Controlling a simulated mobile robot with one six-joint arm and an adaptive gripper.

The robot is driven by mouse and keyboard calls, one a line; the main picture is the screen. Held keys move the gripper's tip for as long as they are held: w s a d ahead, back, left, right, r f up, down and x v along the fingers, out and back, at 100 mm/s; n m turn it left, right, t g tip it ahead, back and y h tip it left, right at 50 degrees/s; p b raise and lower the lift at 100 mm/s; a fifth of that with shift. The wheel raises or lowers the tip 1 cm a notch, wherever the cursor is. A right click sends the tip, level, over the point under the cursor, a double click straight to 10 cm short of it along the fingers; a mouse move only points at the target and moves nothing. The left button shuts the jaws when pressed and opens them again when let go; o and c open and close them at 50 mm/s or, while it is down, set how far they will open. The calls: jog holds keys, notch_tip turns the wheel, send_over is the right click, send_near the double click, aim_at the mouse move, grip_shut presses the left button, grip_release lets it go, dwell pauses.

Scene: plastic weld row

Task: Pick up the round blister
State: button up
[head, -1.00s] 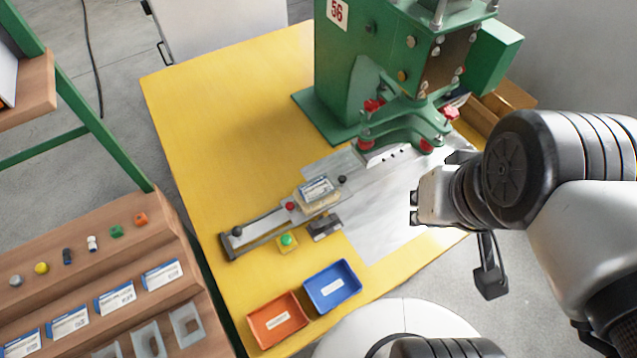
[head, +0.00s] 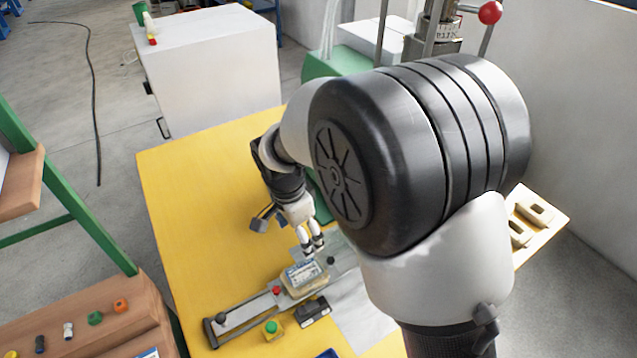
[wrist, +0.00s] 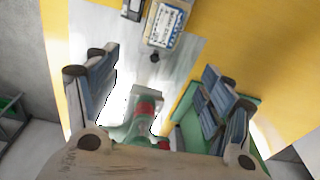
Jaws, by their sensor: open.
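My gripper (head: 313,246) is open and empty, low over the slide rail, just behind a clear package with a printed card (head: 303,276). The package rests on the rail's carriage. It also shows at the top of the wrist view (wrist: 164,26), ahead of the spread fingers (wrist: 158,105) and apart from them. I cannot make out a plainly round blister; the package looks boxy. The parts rack (head: 85,325) is cut off at the lower left, so most of what lies on it is out of view.
The rail (head: 240,317) has a red button (head: 276,290); a green button (head: 271,327) sits beside it. My arm hides most of the green press (head: 335,62). The yellow table (head: 190,190) is clear at the left. A white cabinet (head: 215,75) stands behind.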

notch_tip(320, 180, down, 4)
jog(key=a, duration=0.2)
jog(key=b, duration=0.4)
send_over(304, 272)
jog(key=shift+m, duration=0.4)
jog(key=f, duration=1)
jog(key=shift+s+a+f, duration=0.35)
jog(key=shift+a+f, duration=0.05)
jog(key=shift+w+d+f+b, duration=0.1)
jog(key=shift+f+b, duration=0.2)
jog(key=shift+f, duration=0.65)
jog(key=shift+w+d+f+b, duration=0.15)
jog(key=shift+f+b, duration=0.1)
jog(key=shift+f, duration=0.7)
jog(key=shift+w+d+f+b, duration=0.1)
jog(key=shift+f+b, duration=0.2)
jog(key=shift+f, duration=0.65)
jog(key=shift+r, duration=0.1)
jog(key=c, duration=1.1)
